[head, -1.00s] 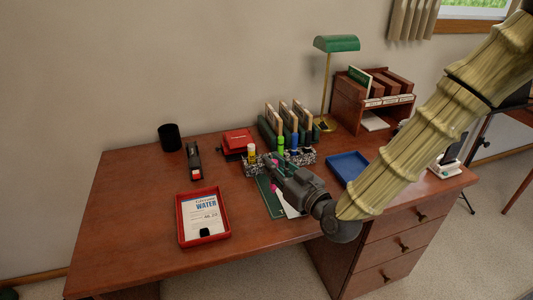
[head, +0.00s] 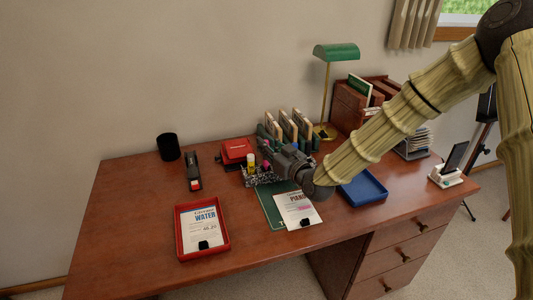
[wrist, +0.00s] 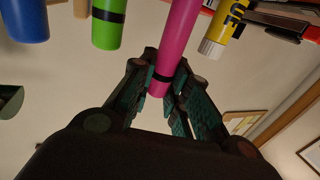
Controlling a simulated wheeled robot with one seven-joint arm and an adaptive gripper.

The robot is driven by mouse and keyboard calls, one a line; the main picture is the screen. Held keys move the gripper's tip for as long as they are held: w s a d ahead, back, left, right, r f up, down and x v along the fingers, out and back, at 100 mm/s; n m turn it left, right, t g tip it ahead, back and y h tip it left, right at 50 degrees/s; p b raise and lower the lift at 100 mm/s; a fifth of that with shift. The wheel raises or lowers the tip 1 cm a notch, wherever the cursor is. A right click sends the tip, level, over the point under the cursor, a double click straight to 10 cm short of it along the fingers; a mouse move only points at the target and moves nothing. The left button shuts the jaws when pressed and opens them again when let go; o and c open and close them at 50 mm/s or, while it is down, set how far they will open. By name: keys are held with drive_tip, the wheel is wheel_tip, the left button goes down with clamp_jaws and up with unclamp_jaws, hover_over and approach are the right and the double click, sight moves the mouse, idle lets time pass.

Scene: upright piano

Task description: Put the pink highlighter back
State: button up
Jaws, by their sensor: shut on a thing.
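My gripper (wrist: 160,95) is shut on the pink highlighter (wrist: 176,45), which has a black band and lies between the two finger pads in the wrist view. In the head view my gripper (head: 277,160) is at the speckled desk organizer (head: 262,179), and it hides part of that organizer. The pink highlighter (head: 266,166) shows there as a small pink spot. In the wrist view, a green highlighter (wrist: 109,22), a blue one (wrist: 27,20) and a yellow glue stick (wrist: 224,28) are beside it. I cannot tell whether the pink highlighter's end is inside a compartment.
A paper headed PIANO (head: 298,210) lies partly on a green board (head: 271,208) in front of the organizer. A blue tray (head: 363,190) is to the right, and a red tray (head: 205,252) and stapler (head: 193,170) are to the left. A green lamp (head: 336,52) stands behind.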

drive_tip(key=shift+w+a, duration=0.1)
drive_tip(key=shift+w, duration=0.35)
drive_tip(key=shift+f, duration=1.75)
drive_tip(key=shift+f, duration=0.15)
drive_tip(key=o, duration=0.5)
drive_tip(key=v, duration=1.2)
